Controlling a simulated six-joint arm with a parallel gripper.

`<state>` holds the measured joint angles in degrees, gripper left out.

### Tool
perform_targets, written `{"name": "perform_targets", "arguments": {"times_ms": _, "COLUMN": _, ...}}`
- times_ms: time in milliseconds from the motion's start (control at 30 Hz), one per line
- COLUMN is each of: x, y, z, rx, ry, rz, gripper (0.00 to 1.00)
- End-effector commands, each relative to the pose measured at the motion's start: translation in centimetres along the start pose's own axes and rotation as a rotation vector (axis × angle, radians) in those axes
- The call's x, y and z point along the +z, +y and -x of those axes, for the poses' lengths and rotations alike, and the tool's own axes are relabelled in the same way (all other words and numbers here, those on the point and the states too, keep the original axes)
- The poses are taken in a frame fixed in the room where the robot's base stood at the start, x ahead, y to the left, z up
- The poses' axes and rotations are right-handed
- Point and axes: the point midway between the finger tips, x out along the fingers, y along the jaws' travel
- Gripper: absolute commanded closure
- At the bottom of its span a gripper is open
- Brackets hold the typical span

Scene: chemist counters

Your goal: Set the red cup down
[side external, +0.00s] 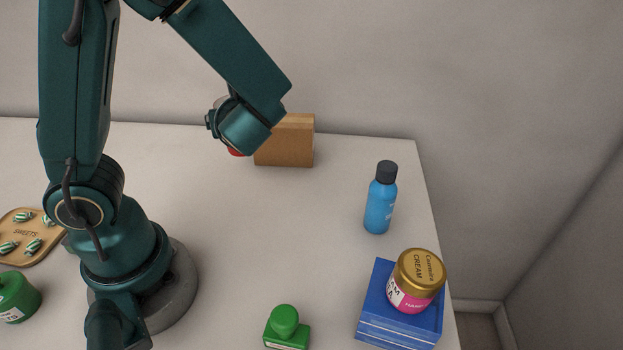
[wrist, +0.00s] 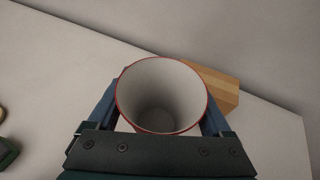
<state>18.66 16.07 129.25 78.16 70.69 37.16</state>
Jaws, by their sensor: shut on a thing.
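The red cup (wrist: 162,98) is in the middle of the wrist view, with a red rim and a pale, empty inside. My gripper (wrist: 160,108) is shut on it, with one blue finger on each side. In the side external view only a small red part of the cup (side external: 236,152) shows below my wrist, left of a wooden block. My gripper's fingers are hidden there behind the wrist. I cannot tell whether the cup's base touches the counter.
The wooden block (side external: 285,141) stands close to the right of the cup. A blue bottle (side external: 380,203) is farther right. A gold-lidded cream jar (side external: 416,279) sits on blue boxes (side external: 399,333). A sweets tray (side external: 28,238) is at left. The middle counter is clear.

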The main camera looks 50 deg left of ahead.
Motion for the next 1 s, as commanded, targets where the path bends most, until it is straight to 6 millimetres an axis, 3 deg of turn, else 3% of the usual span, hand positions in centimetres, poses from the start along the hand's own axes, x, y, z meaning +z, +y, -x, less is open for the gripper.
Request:
{"name": "perform_targets", "arguments": {"times_ms": 267, "x": -1.8, "y": -2.5, "z": 1.4, "rx": -0.044, "ry": 0.001, "rz": -0.018, "gripper": 0.68}}
{"name": "perform_targets", "arguments": {"times_ms": 700, "x": -7.8, "y": -8.5, "z": 3.8, "rx": -0.041, "ry": 0.000, "rz": -0.014, "gripper": 0.68}}
{"name": "perform_targets", "arguments": {"times_ms": 1000, "x": -9.5, "y": -10.2, "z": 4.4, "rx": -0.039, "ry": 0.000, "rz": -0.013, "gripper": 0.68}}
